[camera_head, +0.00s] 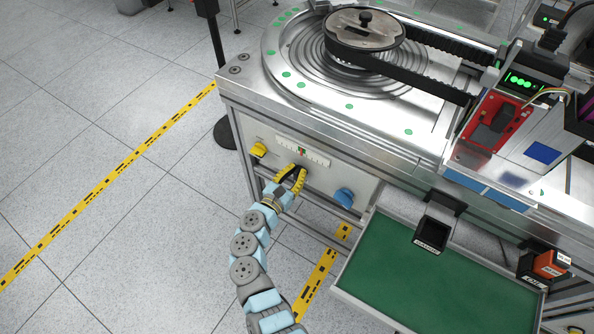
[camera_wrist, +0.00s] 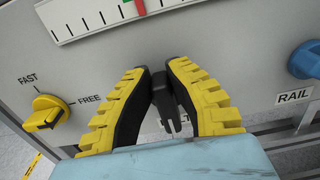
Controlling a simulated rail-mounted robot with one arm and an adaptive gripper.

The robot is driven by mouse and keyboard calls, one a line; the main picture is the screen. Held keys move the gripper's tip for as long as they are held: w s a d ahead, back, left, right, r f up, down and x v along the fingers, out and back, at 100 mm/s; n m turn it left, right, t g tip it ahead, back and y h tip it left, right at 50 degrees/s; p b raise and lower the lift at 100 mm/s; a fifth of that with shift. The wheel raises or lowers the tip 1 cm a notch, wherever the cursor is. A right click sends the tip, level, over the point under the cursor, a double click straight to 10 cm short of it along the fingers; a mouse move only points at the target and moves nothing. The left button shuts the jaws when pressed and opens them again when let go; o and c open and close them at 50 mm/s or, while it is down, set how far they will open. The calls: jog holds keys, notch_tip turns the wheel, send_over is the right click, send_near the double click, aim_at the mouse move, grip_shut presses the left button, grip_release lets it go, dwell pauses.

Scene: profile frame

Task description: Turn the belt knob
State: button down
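The belt knob (camera_wrist: 167,105) is a dark grey-black knob on the grey front panel (camera_head: 322,177), between the yellow knob and the blue knob. My gripper (camera_wrist: 160,72) has yellow ridged fingers with black inner pads. The fingers close in on both sides of the belt knob and appear to touch it. In the head view my gripper (camera_head: 292,174) is at the middle of the panel, and its fingers hide most of the knob.
A yellow knob (camera_wrist: 45,113) marked FAST and FREE is on the left. A blue knob (camera_head: 344,197) labelled RAIL is on the right. A white scale (camera_wrist: 100,12) with a red and green marker is above. A green-lined drawer (camera_head: 385,275) juts out to the right.

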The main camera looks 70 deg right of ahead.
jog(key=shift+n, duration=0.3)
jog(key=n, duration=0.2)
jog(key=w+n, duration=0.1)
jog(key=n, duration=0.1)
jog(key=shift+d+f+p, duration=0.1)
jog(key=shift+f+p, duration=0.05)
jog(key=shift+p, duration=0.2)
jog(key=n, duration=0.1)
jog(key=n+p, duration=0.1)
jog(key=n, duration=0.1)
jog(key=w+n, duration=0.1)
jog(key=n, duration=0.1)
jog(key=shift+d+f, duration=0.1)
jog(key=shift+f, duration=0.2)
jog(key=shift+s+f+n+p, duration=0.25)
jog(key=shift+f+n+p, duration=0.45)
jog(key=shift+n, duration=3.35)
jog(key=shift+s+f+n+p, duration=0.25)
jog(key=shift+f+n+p, duration=0.45)
jog(key=shift+n, duration=3.4)
jog(key=shift+s+f+n+p, duration=0.35)
jog(key=shift+f+n, duration=0.6)
jog(key=shift+n, duration=3.1)
